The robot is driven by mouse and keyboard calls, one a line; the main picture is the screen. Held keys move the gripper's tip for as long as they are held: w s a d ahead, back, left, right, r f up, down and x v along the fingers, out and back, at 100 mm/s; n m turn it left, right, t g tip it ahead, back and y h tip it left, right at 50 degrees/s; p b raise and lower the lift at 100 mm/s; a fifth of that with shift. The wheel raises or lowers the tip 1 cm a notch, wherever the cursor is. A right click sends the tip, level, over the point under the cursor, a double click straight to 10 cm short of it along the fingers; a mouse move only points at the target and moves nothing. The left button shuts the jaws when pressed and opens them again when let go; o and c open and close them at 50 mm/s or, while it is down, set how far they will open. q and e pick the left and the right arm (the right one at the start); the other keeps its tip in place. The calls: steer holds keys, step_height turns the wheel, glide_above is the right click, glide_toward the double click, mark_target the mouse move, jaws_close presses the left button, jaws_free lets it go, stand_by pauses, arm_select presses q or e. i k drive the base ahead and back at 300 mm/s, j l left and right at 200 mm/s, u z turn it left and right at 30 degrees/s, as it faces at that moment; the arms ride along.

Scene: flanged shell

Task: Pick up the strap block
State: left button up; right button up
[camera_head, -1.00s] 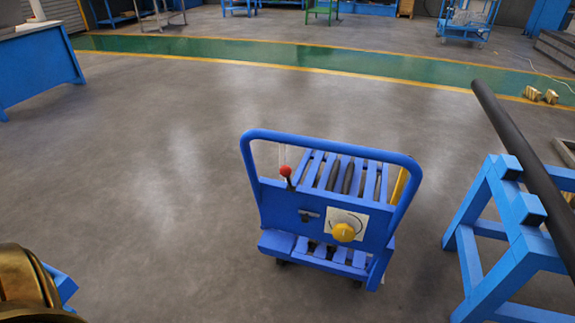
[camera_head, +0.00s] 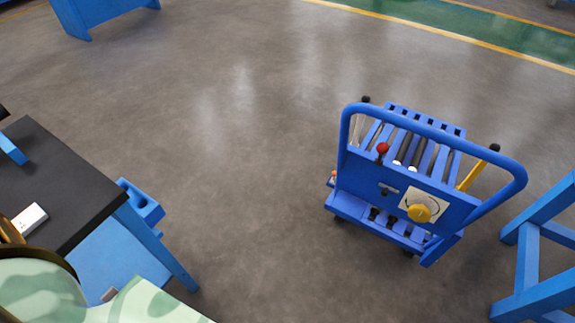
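I cannot tell for certain which thing is the strap block. A small white block (camera_head: 29,219) with dark marks on its end lies on a black-topped table (camera_head: 70,178) at the left edge. A blue bar (camera_head: 11,149), cut off by the left edge, shows farther back over the same tabletop. A blue block-like piece (camera_head: 141,203) with a recess sits beside the table's right side. Neither of my grippers is in view.
A blue cart (camera_head: 400,205) with a hoop handle, rollers, levers and a yellow knob stands at right. A blue stand (camera_head: 545,255) is at the right edge. Brass and pale green patterned surfaces (camera_head: 40,290) fill the lower left corner. The floor between table and cart is clear.

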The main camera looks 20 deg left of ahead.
mark_target(334, 174)
steer(key=i+j+u, duration=0.1)
steer(key=u, duration=0.2)
steer(key=i+j+z, duration=0.45)
steer(key=i+j, duration=0.65)
steer(key=j+z, duration=0.1)
steer(key=z, duration=1)
